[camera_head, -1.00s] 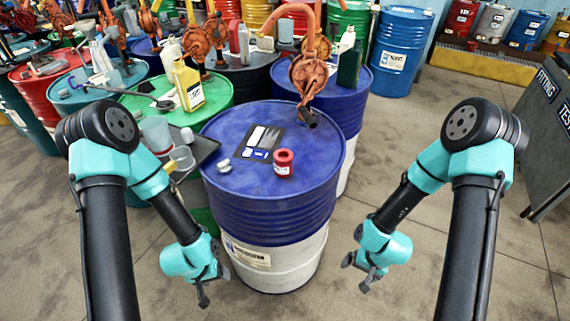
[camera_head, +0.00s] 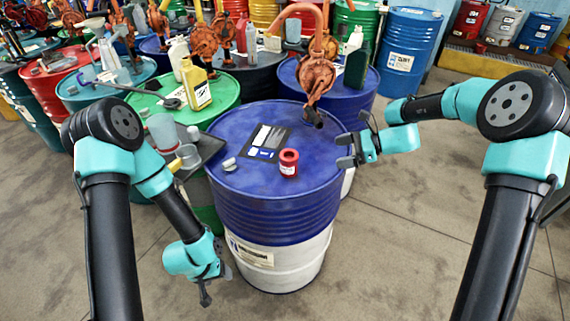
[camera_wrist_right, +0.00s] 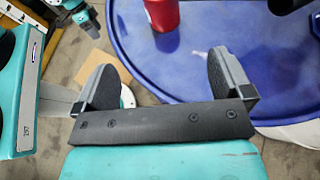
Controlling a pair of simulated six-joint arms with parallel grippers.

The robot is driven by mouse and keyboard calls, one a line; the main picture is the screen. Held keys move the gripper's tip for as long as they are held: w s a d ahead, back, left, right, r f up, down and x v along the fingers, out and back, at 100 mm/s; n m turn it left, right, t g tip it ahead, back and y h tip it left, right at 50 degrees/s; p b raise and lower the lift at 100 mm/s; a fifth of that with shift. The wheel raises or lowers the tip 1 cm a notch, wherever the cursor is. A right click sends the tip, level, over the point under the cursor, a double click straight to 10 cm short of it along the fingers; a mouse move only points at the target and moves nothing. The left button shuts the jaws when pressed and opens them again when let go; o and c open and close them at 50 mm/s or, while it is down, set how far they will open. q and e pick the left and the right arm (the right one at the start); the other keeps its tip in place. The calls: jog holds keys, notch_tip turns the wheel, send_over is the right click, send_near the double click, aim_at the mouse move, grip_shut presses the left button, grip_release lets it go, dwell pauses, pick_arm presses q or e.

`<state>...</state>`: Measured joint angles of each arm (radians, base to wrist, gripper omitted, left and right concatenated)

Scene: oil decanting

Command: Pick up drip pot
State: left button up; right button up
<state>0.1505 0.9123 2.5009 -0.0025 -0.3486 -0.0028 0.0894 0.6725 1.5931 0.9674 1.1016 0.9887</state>
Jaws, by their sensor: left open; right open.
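The drip pot appears to be the small red can (camera_head: 288,163) with a white label and an open dark top. It stands upright on the blue drum's lid (camera_head: 228,128). My right gripper (camera_head: 342,151) is open and empty, at the right edge of the lid, to the right of the red can and apart from it. In the right wrist view the red can (camera_wrist_right: 162,12) shows at the top, beyond the spread fingers (camera_wrist_right: 158,88). My left gripper (camera_head: 212,284) is open and empty, low in front of the drum's left side.
A rusty hand pump (camera_head: 318,78) with a dark spout overhangs the lid's back. A black label sheet (camera_head: 262,142) and small pale caps (camera_head: 229,164) lie on the lid. A tray with cups (camera_head: 205,150) is at the left. Floor is clear on the right.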

jog(key=shift+a, duration=0.1)
send_near(291, 163)
jog(key=w+a+f, duration=0.1)
jog(key=a+f, duration=0.1)
jog(key=w+a+f, duration=0.2)
jog(key=shift+w+a, duration=0.15)
jog(key=shift+a, duration=0.15)
jog(key=shift+f, duration=0.1)
dwell(0.4)
jog(key=shift+f+x, duration=0.2)
jog(key=shift+x, duration=1.1)
jog(key=shift+f+x, duration=0.2)
jog(key=shift+x, duration=1.15)
jog(key=shift+w+d, duration=0.1)
jog(key=shift+d, duration=0.1)
